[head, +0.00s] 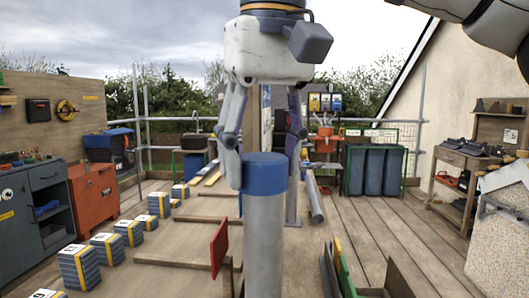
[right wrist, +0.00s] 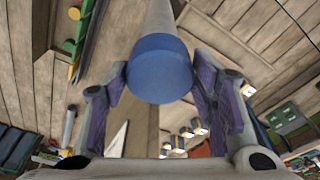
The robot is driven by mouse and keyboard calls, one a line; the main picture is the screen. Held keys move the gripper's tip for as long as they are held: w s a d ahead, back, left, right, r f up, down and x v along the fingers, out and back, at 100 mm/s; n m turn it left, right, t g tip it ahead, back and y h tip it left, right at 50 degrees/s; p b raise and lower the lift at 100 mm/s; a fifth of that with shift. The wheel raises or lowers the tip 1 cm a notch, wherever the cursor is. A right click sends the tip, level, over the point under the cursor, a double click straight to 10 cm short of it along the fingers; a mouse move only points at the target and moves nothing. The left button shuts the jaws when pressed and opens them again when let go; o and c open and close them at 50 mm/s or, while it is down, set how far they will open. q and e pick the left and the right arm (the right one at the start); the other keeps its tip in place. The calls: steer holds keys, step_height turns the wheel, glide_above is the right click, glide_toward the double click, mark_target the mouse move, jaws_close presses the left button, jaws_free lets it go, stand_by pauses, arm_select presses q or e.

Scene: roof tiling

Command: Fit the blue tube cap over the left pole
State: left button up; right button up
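The blue tube cap (head: 264,178) sits over the top of the upright grey pole (head: 264,245) in the middle of the head view and looks level. The cap (right wrist: 160,75) and the pole (right wrist: 172,18) also show in the right wrist view. My right gripper (head: 264,158) hangs above from the top, fingers pointing down on either side of the cap. In the right wrist view its fingers (right wrist: 160,72) stand apart, with narrow gaps beside the cap; contact is hard to tell. My left gripper is not in view.
Several banded stacks of tiles (head: 79,266) stand on the wooden deck at left. A red board (head: 219,247) stands close left of the pole. An orange cabinet (head: 95,197) is further left, and a workbench (head: 462,170) is at right.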

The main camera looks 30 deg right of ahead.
steer(key=o, duration=0.3)
steer(key=r, duration=0.2)
steer(key=s+r, duration=0.1)
steer(key=r, duration=0.4)
steer(key=shift+s+r, duration=0.15)
steer(key=shift+r, duration=0.15)
